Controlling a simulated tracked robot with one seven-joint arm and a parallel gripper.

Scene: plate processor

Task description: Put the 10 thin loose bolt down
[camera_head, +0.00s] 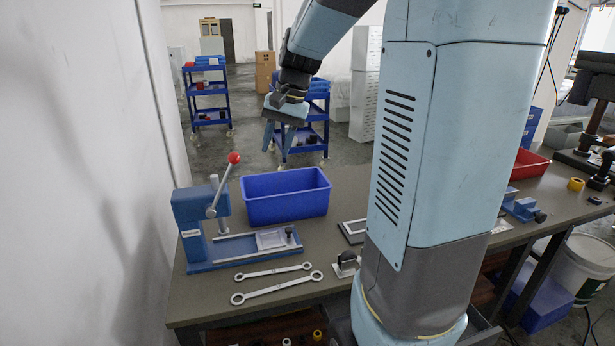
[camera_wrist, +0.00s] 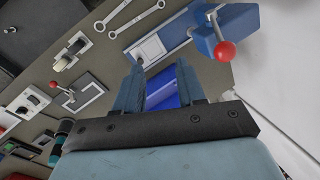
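My gripper (camera_head: 276,146) hangs from the raised arm above and behind the blue bin, fingers pointing down. In the wrist view its two blue fingers (camera_wrist: 158,70) stand apart, and I see nothing held between them. No loose bolt can be made out in either view. The open blue bin (camera_head: 286,212) stands on the workbench; its inside is only partly visible. In the wrist view the blue bin (camera_wrist: 163,98) shows between and behind the fingers. A blue press (camera_head: 199,222) with a red-knobbed lever stands left of the bin, a light plate (camera_head: 270,240) on its base.
Two wrenches (camera_head: 278,287) lie on the grey workbench (camera_head: 196,301) in front of the press. A flat framed part (camera_head: 352,230) lies right of the bin. A red tray (camera_head: 528,164) stands farther right. A white wall (camera_head: 110,150) closes the left side. Blue carts (camera_head: 207,95) stand behind.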

